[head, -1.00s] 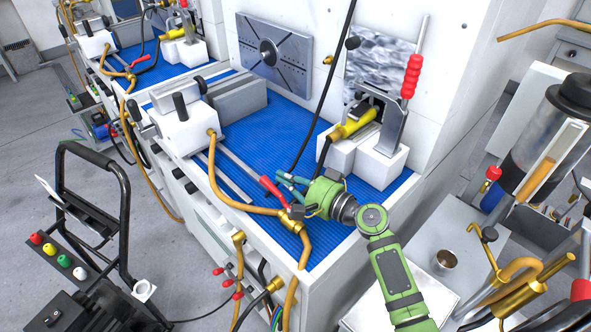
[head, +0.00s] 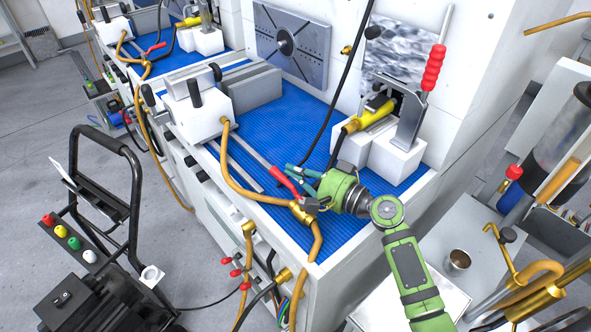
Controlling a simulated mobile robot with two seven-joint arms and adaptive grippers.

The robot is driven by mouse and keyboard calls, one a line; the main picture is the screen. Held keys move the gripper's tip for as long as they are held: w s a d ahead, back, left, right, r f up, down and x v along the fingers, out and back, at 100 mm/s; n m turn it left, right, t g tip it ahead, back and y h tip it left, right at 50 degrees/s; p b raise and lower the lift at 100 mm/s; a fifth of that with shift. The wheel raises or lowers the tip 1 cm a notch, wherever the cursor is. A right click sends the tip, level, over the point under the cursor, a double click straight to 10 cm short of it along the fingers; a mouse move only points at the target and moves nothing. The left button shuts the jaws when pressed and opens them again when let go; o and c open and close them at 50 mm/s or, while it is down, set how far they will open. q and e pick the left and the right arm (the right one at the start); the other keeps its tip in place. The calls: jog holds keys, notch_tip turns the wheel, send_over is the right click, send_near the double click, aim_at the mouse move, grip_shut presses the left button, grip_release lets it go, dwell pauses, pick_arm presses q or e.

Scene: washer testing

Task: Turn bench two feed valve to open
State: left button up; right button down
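The feed valve on the near bench has a red lever (head: 285,180) and a brass body (head: 303,212) on an orange hose, at the bench's front edge. My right gripper (head: 291,174) is beside the lever, coming from the right. Its teal fingers look parted, with the tips close to the lever; I cannot tell whether they touch it. Nothing shows held between them. The far bench has a similar red-levered valve (head: 154,48). No bench number is readable. My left gripper is not in view.
The blue bench mat (head: 275,120) has free room behind the gripper. A black hose (head: 340,90) hangs near the gripper. A black cart (head: 100,240) stands front left.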

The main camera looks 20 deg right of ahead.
jog(key=v, duration=1.1)
jog(key=shift+s+d, duration=0.2)
jog(key=shift+s, duration=0.05)
dwell(0.6)
